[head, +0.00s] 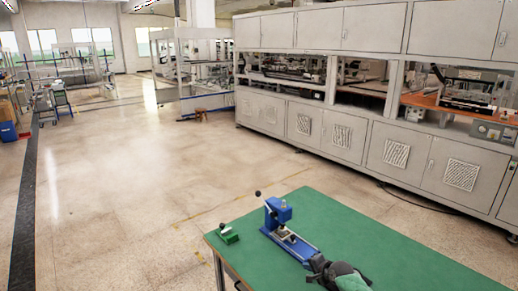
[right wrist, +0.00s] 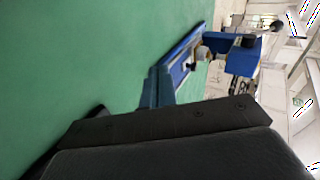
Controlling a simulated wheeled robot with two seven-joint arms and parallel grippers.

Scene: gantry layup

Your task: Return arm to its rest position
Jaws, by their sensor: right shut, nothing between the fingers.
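My right gripper (head: 318,266) is at the bottom of the head view, over the near part of the green table (head: 380,240). Its fingers are shut and empty. It is close to the near end of a blue bench device (head: 278,216), with a long blue base and an upright block; whether they touch cannot be told. The device also shows in the right wrist view (right wrist: 232,56), beyond the dark gripper body at the bottom. My left gripper is not in view.
A small green and black item (head: 228,234) lies at the table's left edge. A black-knobbed lever (head: 258,195) stands by the device. The table's right part is clear. Grey machine cabinets (head: 390,150) stand behind, across open floor (head: 130,180).

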